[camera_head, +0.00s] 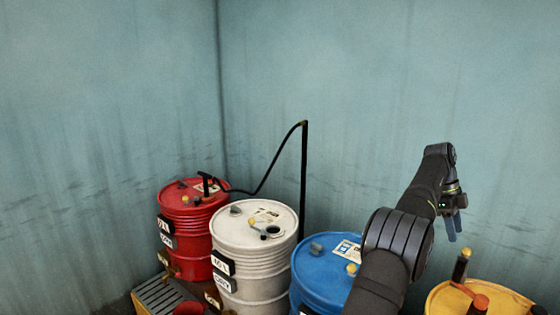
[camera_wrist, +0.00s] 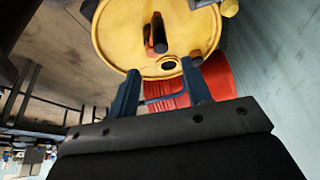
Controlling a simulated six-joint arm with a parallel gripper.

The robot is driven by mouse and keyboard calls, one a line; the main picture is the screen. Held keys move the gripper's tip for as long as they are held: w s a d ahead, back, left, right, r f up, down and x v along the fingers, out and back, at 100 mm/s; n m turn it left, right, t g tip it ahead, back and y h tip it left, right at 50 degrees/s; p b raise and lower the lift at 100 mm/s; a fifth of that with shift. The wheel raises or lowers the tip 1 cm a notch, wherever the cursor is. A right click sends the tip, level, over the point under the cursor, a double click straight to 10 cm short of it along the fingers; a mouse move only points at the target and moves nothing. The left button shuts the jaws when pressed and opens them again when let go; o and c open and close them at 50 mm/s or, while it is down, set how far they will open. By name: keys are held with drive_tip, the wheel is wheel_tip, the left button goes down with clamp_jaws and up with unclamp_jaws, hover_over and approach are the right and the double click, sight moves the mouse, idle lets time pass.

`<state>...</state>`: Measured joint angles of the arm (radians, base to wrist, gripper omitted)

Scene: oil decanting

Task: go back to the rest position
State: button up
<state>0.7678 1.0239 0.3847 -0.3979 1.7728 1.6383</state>
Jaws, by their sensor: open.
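My gripper (camera_head: 452,226) is raised above the yellow drum (camera_head: 440,298) at the right of the head view, with its fingers pointing down. In the wrist view its two blue fingers (camera_wrist: 162,74) are apart, with nothing held between them. The top of the yellow drum (camera_wrist: 115,35) fills the upper middle of that view, past the fingertips. An upright dark and orange part (camera_wrist: 159,33) stands on its lid, near a dark round opening (camera_wrist: 168,66). The drum's lower part is cut off in the head view.
A red drum (camera_head: 190,220), a white drum (camera_head: 255,240) and a blue drum (camera_head: 322,272) stand left of my arm. A black post with a hose (camera_head: 304,180) rises behind them. A yellow grated box (camera_head: 160,300) is at lower left. Walls close in behind; the air above is free.

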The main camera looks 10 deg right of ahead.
sight(458, 264)
drive_tip(key=x, duration=1.3)
drive_tip(key=shift+f, duration=0.2)
drive_tip(key=shift+s+a+f, duration=0.1)
drive_tip(key=shift+f, duration=0.1)
drive_tip(key=shift+s+a, duration=0.15)
drive_tip(key=shift+a, duration=0.2)
idle(0.9)
